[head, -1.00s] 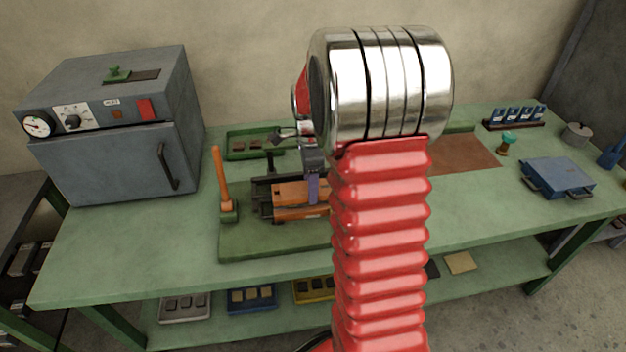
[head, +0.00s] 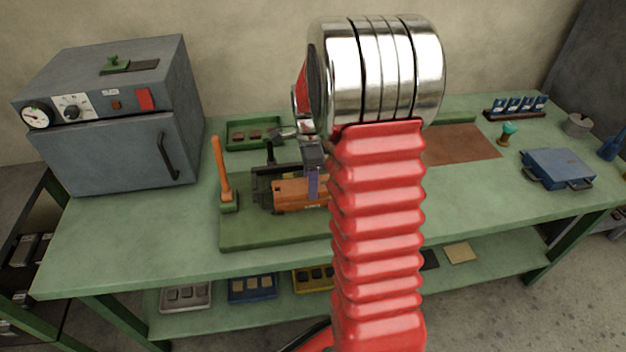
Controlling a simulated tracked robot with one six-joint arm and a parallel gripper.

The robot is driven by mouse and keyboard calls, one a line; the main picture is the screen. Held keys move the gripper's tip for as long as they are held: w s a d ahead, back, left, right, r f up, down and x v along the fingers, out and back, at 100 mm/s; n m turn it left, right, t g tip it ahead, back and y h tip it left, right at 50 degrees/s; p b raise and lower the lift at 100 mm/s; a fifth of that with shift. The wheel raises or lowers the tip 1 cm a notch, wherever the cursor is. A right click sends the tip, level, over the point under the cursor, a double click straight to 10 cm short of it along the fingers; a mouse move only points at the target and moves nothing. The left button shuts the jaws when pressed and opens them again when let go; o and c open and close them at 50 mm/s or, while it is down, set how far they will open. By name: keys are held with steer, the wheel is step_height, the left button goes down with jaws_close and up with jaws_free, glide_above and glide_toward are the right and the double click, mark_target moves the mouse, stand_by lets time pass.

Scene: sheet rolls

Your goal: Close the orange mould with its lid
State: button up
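The orange mould (head: 290,193) lies on a green base board (head: 240,237) on the bench, next to black parts (head: 262,185) at its left and back. My red arm hides its right end. My gripper (head: 313,182) is at the mould, with a purple finger in front of its orange face. The finger appears to touch or nearly touch it. I cannot tell whether the gripper is open or shut, or whether it holds anything. I cannot make out the lid as a separate piece.
An orange-handled lever (head: 221,170) stands left of the mould. A grey oven (head: 120,150) fills the bench's left end. A green tray (head: 240,143) lies behind. A blue mould (head: 557,168) and brown sheet (head: 460,146) lie right. The bench front is clear.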

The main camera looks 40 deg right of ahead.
steer(key=shift+w, duration=0.15)
stand_by(0.5)
steer(key=o, duration=1.8)
steer(key=shift+r, duration=0.1)
step_height(320, 180, up, 14)
steer(key=shift+f, duration=0.2)
